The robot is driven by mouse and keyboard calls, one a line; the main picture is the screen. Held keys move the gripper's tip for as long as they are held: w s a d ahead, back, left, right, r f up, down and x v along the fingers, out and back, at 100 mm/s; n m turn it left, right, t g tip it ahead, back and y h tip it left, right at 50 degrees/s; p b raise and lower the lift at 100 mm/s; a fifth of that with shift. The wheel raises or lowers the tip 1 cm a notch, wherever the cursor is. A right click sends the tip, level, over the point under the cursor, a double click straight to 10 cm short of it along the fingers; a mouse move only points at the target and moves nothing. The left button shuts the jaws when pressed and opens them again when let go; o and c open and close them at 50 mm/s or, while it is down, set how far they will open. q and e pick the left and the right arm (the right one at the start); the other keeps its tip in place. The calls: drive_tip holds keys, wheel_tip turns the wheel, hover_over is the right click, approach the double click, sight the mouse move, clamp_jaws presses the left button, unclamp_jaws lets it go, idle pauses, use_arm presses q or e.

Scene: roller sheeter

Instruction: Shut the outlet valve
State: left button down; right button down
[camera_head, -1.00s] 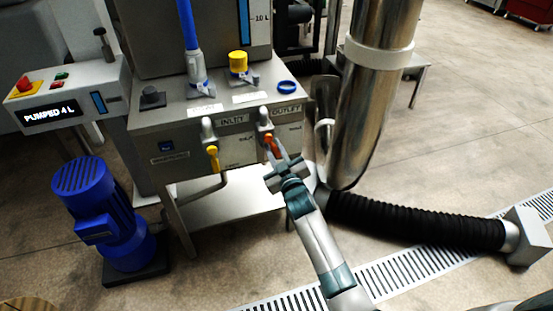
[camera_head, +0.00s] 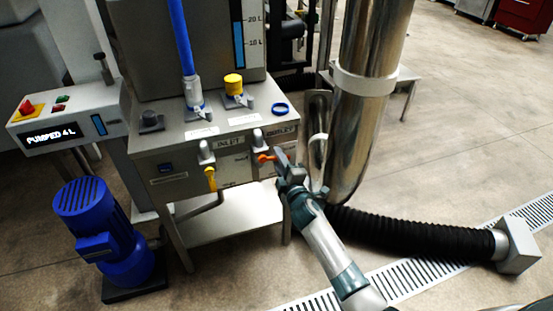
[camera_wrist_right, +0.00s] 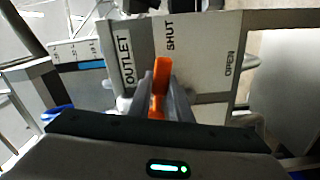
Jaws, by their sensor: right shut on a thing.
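The outlet valve's orange handle (camera_head: 265,158) is on the front of the steel cabinet, under the OUTLET label. It lies roughly sideways, its outer end at my right gripper (camera_head: 283,164). In the right wrist view the orange handle (camera_wrist_right: 160,85) is between the two fingers of my right gripper (camera_wrist_right: 160,100), which is shut on it. The word SHUT is printed close to the handle there, and OPEN is farther right. The gripper hides the handle's outer end. My left gripper is not in view.
The inlet valve's yellow handle (camera_head: 210,179) hangs down to the left. A blue pump (camera_head: 97,228) stands on the floor at left. A steel pipe (camera_head: 362,110) and a black hose (camera_head: 415,232) are close on the right. The display (camera_head: 46,138) reads PUMPED 4 L.

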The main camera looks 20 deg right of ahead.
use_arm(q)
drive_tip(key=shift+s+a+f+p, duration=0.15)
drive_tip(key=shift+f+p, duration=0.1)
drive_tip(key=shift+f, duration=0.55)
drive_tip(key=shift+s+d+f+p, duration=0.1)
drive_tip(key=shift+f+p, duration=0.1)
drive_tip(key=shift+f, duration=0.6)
use_arm(e)
drive_tip(key=shift+r+n, duration=0.35)
drive_tip(key=shift+n, duration=0.4)
drive_tip(key=shift+r+n, duration=0.35)
drive_tip(key=shift+n, duration=0.4)
drive_tip(key=c, duration=1.6)
unclamp_jaws()
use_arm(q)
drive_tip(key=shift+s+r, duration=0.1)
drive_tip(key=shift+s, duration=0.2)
use_arm(e)
drive_tip(key=s, duration=1.7)
drive_tip(key=shift+s+d, duration=0.15)
drive_tip(key=shift+d, duration=0.2)
